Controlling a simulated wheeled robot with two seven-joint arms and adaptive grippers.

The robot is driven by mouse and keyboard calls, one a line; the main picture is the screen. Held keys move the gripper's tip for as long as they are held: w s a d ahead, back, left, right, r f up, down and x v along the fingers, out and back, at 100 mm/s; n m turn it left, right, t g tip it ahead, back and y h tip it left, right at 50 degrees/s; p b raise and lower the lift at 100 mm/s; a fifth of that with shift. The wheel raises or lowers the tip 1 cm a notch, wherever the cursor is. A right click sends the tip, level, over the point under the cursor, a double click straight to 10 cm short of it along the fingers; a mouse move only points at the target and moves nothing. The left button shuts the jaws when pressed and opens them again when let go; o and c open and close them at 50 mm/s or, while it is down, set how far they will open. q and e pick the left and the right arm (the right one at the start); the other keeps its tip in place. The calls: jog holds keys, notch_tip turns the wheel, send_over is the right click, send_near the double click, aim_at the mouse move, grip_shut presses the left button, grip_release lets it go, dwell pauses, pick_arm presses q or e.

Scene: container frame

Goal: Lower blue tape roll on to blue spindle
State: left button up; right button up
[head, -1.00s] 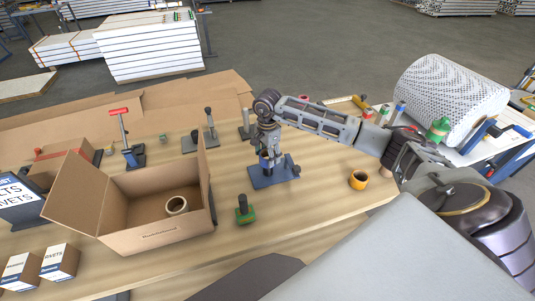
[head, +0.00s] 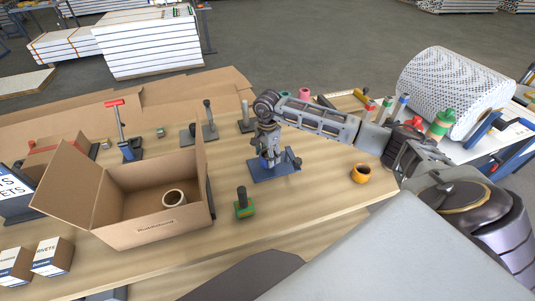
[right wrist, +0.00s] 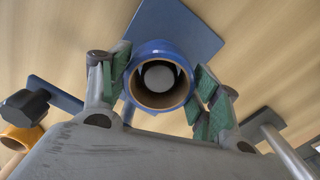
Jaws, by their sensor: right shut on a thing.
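The blue tape roll (right wrist: 134,77) is held between the green-padded fingers of my right gripper (right wrist: 160,82) in the right wrist view. A pale round spindle top (right wrist: 159,76) shows inside the roll's hole, roughly centred. How far the roll is down around the spindle cannot be told. A blue base plate (right wrist: 190,28) lies beyond the roll; in the head view a blue base (head: 272,174) lies under my right gripper (head: 269,158). The gripper mostly hides the roll and spindle there. My left gripper is not in view.
An open cardboard box (head: 150,235) with a pale tape roll (head: 174,198) stands at left. A green spindle stand (head: 244,208) is in front, and an orange roll (head: 361,173) lies to the right. A dark knob (right wrist: 24,106) stands close beside the gripper.

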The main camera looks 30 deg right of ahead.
jog(key=shift+f+b, duration=0.35)
jog(key=shift+f, duration=0.2)
jog(key=shift+f, duration=0.1)
jog(key=o, duration=1.1)
jog(key=shift+c, duration=0.2)
notch_tip(320, 180, up, 12)
